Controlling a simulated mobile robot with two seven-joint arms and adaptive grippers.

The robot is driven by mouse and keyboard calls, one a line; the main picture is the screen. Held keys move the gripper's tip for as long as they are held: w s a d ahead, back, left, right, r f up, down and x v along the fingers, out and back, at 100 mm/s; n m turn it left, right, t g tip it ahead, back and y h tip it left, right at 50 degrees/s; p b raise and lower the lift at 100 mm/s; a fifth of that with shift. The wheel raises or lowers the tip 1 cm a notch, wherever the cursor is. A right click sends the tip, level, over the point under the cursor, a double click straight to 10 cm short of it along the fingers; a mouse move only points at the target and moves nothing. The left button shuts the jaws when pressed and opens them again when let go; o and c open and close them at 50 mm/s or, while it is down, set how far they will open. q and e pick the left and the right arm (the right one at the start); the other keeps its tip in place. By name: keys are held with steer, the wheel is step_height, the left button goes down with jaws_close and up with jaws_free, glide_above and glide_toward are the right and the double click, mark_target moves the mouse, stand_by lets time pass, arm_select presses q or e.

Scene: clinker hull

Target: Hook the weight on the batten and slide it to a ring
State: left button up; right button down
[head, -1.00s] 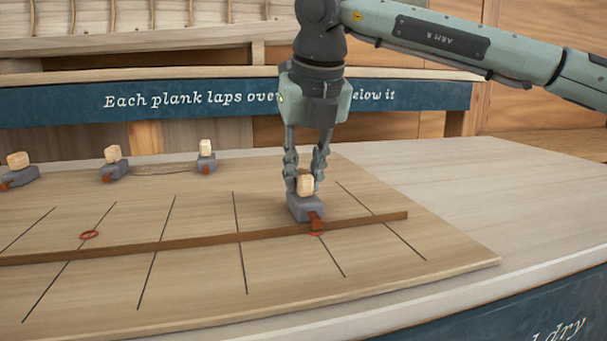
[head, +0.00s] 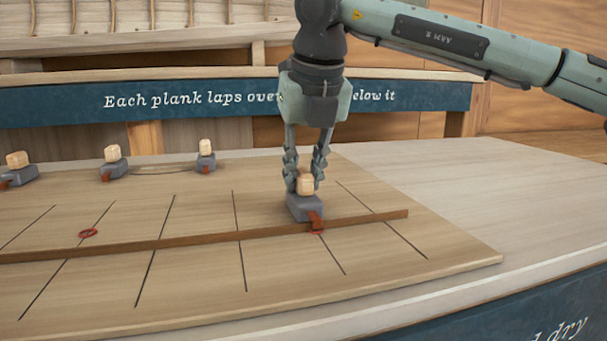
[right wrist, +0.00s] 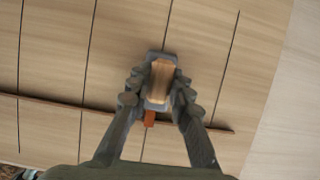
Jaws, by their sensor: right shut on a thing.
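The weight (head: 304,208) is a grey block with a pale wooden knob (head: 305,184) and a red-brown hook (head: 316,221). It stands on the board behind the batten (head: 190,243), and its hook reaches over the batten. A red ring (head: 317,233) shows partly just below the hook. My right gripper (head: 306,178) points down and is shut on the knob. In the right wrist view the knob (right wrist: 159,82) lies between the fingers, and the hook (right wrist: 149,118) meets the batten (right wrist: 200,126). Another red ring (head: 88,233) lies free at left. My left gripper is not in view.
Several similar weights stand at the board's back left, one of them here (head: 205,157). The board (head: 400,270) carries black cross lines. The bare bench top (head: 440,180) is clear at right. A blue lettered panel (head: 180,105) stands behind.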

stand_by(0.4)
steer(key=c, duration=1.4)
jaws_free()
steer(key=shift+o, duration=0.5)
steer(key=shift+f, duration=0.1)
steer(key=v, duration=1.2)
step_height(320, 180, up, 5)
steer(key=p, duration=0.4)
glide_above(312, 212)
steer(key=shift+s+r+p, duration=0.1)
steer(key=shift+r+p, duration=0.45)
steer(key=shift+r, duration=0.55)
